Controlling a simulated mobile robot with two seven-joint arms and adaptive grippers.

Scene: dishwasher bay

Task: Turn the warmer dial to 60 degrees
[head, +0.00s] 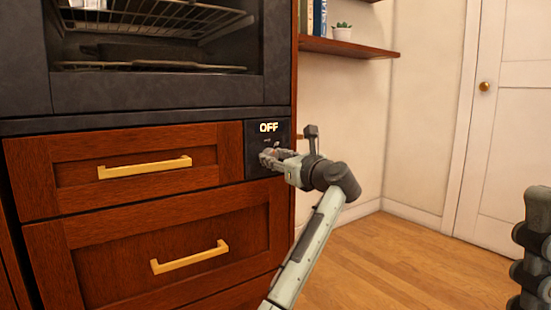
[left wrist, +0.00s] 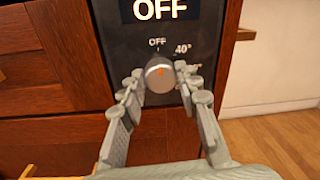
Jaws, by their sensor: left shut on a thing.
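The warmer dial is a round grey metal knob (left wrist: 160,75) with an orange mark, on a black control panel (head: 256,169) beside the upper drawer. The display (head: 268,127) above it reads OFF. In the left wrist view, printed labels OFF and 40° show around the dial; a 60 label is not visible. My left gripper (head: 266,158) is at the panel, shut on the dial, with one finger on each side of it in the left wrist view (left wrist: 160,83). In the head view the gripper largely hides the dial. My right gripper is not identifiable in either view.
Wooden drawers with brass handles (head: 146,167) lie left of and below the panel. A dark oven (head: 150,121) with racks is above. A wall shelf (head: 345,47) holds books and a small plant. Wood floor (head: 400,260) is clear to the right, before a white door (head: 515,150).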

